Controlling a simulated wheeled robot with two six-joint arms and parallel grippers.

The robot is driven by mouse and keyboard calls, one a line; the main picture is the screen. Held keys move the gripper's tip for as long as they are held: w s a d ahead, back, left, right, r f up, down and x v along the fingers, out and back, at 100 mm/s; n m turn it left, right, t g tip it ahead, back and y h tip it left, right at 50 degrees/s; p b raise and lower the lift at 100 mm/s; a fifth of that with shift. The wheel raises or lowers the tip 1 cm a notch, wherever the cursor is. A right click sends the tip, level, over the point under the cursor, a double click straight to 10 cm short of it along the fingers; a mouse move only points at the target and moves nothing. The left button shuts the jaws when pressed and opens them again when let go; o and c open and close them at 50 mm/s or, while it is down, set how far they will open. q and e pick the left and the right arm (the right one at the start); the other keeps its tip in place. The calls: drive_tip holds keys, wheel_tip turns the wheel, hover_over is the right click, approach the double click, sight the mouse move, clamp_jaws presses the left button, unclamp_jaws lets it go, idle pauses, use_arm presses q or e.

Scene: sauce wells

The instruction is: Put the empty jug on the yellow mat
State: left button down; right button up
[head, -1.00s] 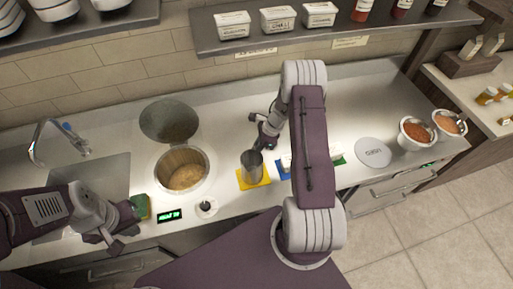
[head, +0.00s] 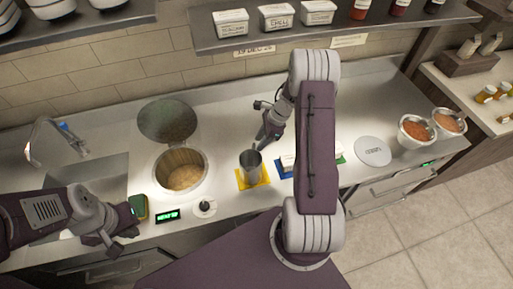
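A metal jug (head: 251,164) stands upright on the yellow mat (head: 262,180) on the steel counter. Its inside cannot be made out well. My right gripper (head: 257,147) is just above and behind the jug's rim, pointing down to the left; it looks apart from the jug, and its fingers are too small to read. My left gripper (head: 112,248) is at the counter's front left, away from the jug, near a green and yellow sponge (head: 138,206). Its finger opening is not clear.
A round well (head: 183,172) with brownish contents and a raised lid (head: 167,120) is left of the jug. A blue mat (head: 285,171) with a white container lies right, partly behind my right arm. Two bowls of sauce (head: 415,133) stand far right.

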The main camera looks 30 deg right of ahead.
drive_tip(key=b+v, duration=0.1)
drive_tip(key=v, duration=0.6)
drive_tip(key=w+a+r+m+t+h, duration=0.1)
drive_tip(key=w+a+r+m+t, duration=0.3)
drive_tip(key=m, duration=0.6)
drive_tip(key=w+a+r+m+t+h, duration=0.2)
drive_tip(key=w+r+m+t, duration=0.3)
drive_tip(key=m, duration=0.6)
drive_tip(key=s+a+f+m+g, duration=0.2)
drive_tip(key=s+a+m+g, duration=0.1)
drive_tip(key=s+m, duration=0.4)
drive_tip(key=s+a+f+m+g, duration=0.2)
drive_tip(key=s+m, duration=0.6)
drive_tip(key=m, duration=0.4)
drive_tip(key=s+a+f+m+g, duration=0.2)
drive_tip(key=s+a+m+g, duration=0.2)
drive_tip(key=s+m, duration=0.4)
drive_tip(key=shift+s+m+g+h, duration=0.15)
drive_tip(key=shift+m+g+h, duration=0.2)
drive_tip(key=shift+m, duration=0.55)
